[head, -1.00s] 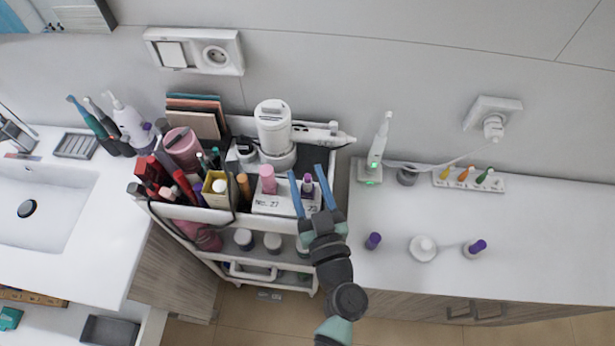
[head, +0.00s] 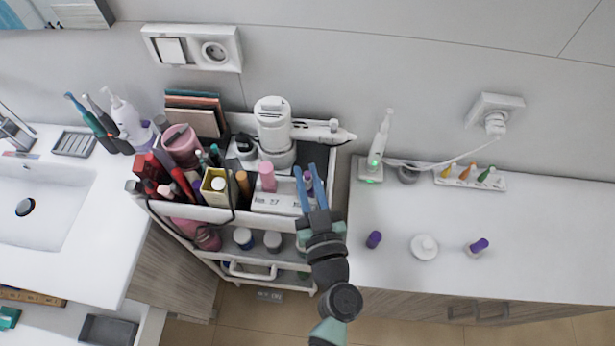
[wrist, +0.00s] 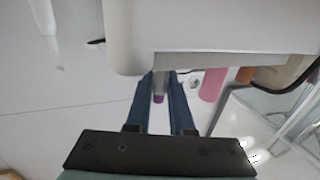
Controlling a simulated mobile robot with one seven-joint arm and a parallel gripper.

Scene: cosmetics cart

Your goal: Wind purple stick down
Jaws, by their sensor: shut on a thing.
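The purple stick (head: 308,177) stands upright in the white labelled holder (head: 278,204) at the cart's right side. My gripper (head: 307,172) reaches over the cart's front right edge, with its blue fingers shut on the stick from both sides.
A white jar-like device (head: 272,122) and a dryer stand behind the holder. Pencils and boxes crowd the cart's left. On the right counter are a loose purple cap (head: 374,239), a round white lid (head: 424,247), a purple-topped bottle (head: 479,246) and a charging toothbrush (head: 379,150).

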